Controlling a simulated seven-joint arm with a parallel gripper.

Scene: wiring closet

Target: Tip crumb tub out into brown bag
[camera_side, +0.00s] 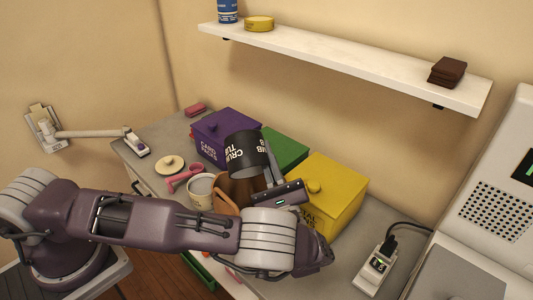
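The crumb tub (244,151) is a black cylinder with white lettering, raised off the counter and strongly tilted, its lettering turned on its side. My gripper (267,164) reaches up at the tub's right side and appears shut on it, though the far finger is hidden. The brown bag (232,188) stands on the counter directly below the tub. The tub's lower end is over the bag, and my gripper and arm hide part of the bag. I cannot see any crumbs or the inside of the bag.
A purple box (215,130), a green box (287,151) and a yellow box (336,190) stand behind. A cream mug (201,188), pink scoop (182,181) and round lid (171,164) lie left. A shelf (350,67) hangs above. A power strip (376,272) is at right.

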